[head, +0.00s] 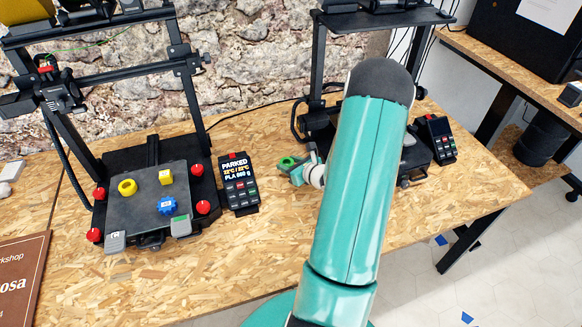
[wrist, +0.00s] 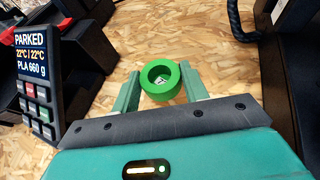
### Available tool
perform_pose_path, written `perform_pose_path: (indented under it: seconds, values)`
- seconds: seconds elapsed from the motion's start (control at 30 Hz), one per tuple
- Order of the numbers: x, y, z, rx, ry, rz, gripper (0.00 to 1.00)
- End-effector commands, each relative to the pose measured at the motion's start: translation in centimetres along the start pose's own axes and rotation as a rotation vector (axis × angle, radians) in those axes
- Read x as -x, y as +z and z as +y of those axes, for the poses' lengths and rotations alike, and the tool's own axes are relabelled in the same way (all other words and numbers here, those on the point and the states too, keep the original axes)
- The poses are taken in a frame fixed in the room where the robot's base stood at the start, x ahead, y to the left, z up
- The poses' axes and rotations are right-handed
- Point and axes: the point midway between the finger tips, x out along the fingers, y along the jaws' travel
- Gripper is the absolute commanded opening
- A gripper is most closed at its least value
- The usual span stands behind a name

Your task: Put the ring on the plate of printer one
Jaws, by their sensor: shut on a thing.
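A green ring (wrist: 161,81) is between the two fingers of my gripper (wrist: 159,76) in the wrist view, and the fingers are shut on it. In the head view the ring (head: 287,162) shows at the end of my gripper (head: 294,170), above the bench between the two printers. The left printer's dark plate (head: 140,212) holds a yellow ring (head: 127,187), a yellow block (head: 166,177) and a blue gear-shaped piece (head: 167,206). My arm hides much of the right printer (head: 318,122), including most of its plate. No label shows which printer is one.
A display (head: 239,180) reading PARKED stands right of the left plate, and it also shows in the wrist view (wrist: 33,60). Red knobs (head: 203,207) flank the plate. A second control box (head: 437,140) stands at right. The bench front (head: 260,240) is clear.

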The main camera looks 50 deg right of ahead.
Motion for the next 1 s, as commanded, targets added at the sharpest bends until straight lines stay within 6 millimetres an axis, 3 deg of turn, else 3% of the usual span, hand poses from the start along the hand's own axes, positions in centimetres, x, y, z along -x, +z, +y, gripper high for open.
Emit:
perform_pose_path:
  seconds: [0.2, 0.6, 0.63, 0.73, 1.0]
  values:
    - [-0.7, -3.1, 0.4, -0.006, -0.007, 0.001, 0.23]
    - [-0.8, -3.6, 0.4, -0.004, -0.009, 0.001, 0.23]
    - [-0.8, -3.6, 0.3, -0.003, -0.01, 0.001, 0.48]
    - [-0.8, -3.6, 0.3, -0.003, -0.009, 0.001, 0.66]
    - [-0.8, -3.5, 0.2, -0.003, -0.009, 0.0, 0.66]
